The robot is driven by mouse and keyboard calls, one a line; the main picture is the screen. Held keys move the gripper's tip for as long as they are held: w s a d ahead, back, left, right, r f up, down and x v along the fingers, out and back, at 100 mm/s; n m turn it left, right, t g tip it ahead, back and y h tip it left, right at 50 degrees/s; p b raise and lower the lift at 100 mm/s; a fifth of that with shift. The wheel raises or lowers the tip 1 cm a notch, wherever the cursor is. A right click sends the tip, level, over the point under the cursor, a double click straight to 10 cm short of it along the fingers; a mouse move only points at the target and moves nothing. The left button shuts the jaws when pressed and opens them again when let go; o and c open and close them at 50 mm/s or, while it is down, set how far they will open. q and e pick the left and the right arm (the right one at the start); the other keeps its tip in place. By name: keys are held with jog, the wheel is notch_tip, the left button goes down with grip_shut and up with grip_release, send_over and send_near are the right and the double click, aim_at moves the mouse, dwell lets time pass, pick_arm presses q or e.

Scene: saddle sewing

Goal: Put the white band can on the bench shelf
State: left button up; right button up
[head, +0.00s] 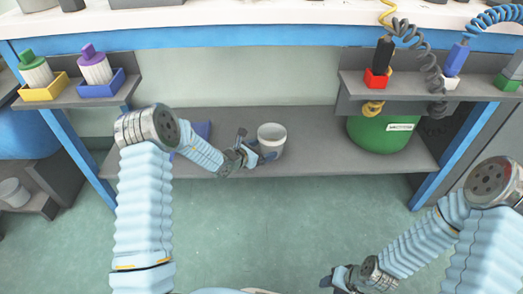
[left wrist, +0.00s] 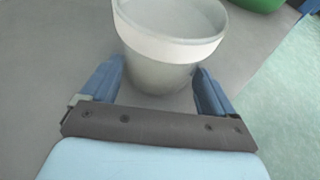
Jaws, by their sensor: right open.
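The white band can (head: 272,140) is a pale grey open cup with a white band below its rim. It is upright over the lower bench shelf (head: 330,150), near its middle; I cannot tell whether its base touches the shelf. My left gripper (head: 264,156) reaches it from the front left. In the left wrist view the blue fingers (left wrist: 160,85) lie against both sides of the can (left wrist: 165,72), shut on it. The can's far side is hidden. My right gripper (head: 330,281) is open and empty over the floor at the bottom of the head view.
A large green container (head: 375,135) stands on the shelf to the right. A blue object (head: 197,131) is partly hidden behind my left arm. Upper side ledges hold bottles in trays (head: 98,90) and coiled-cord tools (head: 380,60). Blue bench legs (head: 455,150) flank the shelf.

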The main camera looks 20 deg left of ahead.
pick_arm(q)
jog(key=shift+o, duration=0.8)
jog(key=shift+r, duration=0.15)
jog(key=p+v, duration=0.1)
jog(key=v, duration=1.1)
jog(key=s+d+f+m+g+y, duration=0.1)
jog(key=s+d+f+m+g, duration=0.2)
jog(key=s+m, duration=0.6)
jog(key=s+d+f+m+g+y, duration=0.1)
jog(key=s+d+f+m+g, duration=0.3)
jog(key=s+f+m, duration=0.4)
jog(key=s+d+f+m+g, duration=0.3)
jog(key=s+d+f+m, duration=0.1)
jog(key=s+m, duration=0.6)
jog(key=shift+f+m+g+y, duration=0.4)
jog(key=shift+f+m, duration=0.2)
jog(key=shift+f, duration=0.3)
